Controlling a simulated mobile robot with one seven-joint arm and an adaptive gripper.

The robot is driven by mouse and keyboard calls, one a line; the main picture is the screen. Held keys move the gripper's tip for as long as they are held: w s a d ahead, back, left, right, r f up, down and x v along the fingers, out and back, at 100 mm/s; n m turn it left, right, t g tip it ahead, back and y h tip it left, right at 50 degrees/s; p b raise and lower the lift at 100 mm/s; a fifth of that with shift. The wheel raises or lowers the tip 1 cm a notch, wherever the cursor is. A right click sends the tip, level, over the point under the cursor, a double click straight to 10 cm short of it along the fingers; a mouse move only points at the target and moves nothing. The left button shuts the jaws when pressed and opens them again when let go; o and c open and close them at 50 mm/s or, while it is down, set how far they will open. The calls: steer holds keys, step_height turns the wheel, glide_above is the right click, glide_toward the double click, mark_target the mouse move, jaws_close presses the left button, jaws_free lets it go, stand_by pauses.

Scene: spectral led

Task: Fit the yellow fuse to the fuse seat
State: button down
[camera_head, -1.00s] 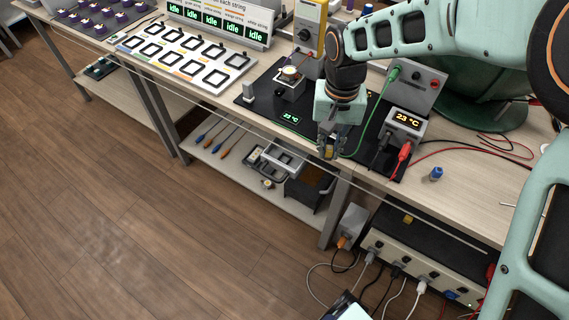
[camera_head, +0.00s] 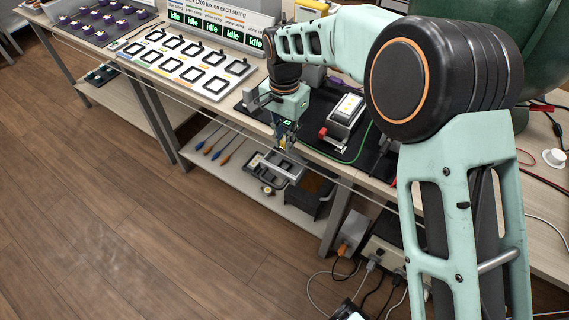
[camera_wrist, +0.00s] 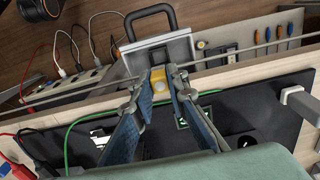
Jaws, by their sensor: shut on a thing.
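My gripper (camera_head: 289,143) is over the front edge of the bench in the head view, pointing down. In the wrist view my gripper (camera_wrist: 157,78) is shut on the yellow fuse (camera_wrist: 158,86), a small yellow block with a pale round spot. The fuse is held between the fingertips, above the bench's front edge. In the head view the fuse is too small to make out clearly. I cannot pick out the fuse seat with certainty in either view.
A black mat (camera_head: 325,143) with instruments lies behind my gripper, with a green cable across it. A thin rail (camera_wrist: 90,92) runs along the bench front. Below, the lower shelf (camera_head: 225,165) holds screwdrivers and grey frames. A white tray of black frames (camera_head: 185,62) stands left.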

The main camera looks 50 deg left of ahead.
steer(key=shift+f+b, duration=1.6)
steer(key=shift+f, duration=1.2)
steer(key=shift+f, duration=0.1)
steer(key=shift+f+b, duration=0.4)
steer(key=shift+f, duration=0.5)
steer(key=c, duration=1.8)
jaws_free()
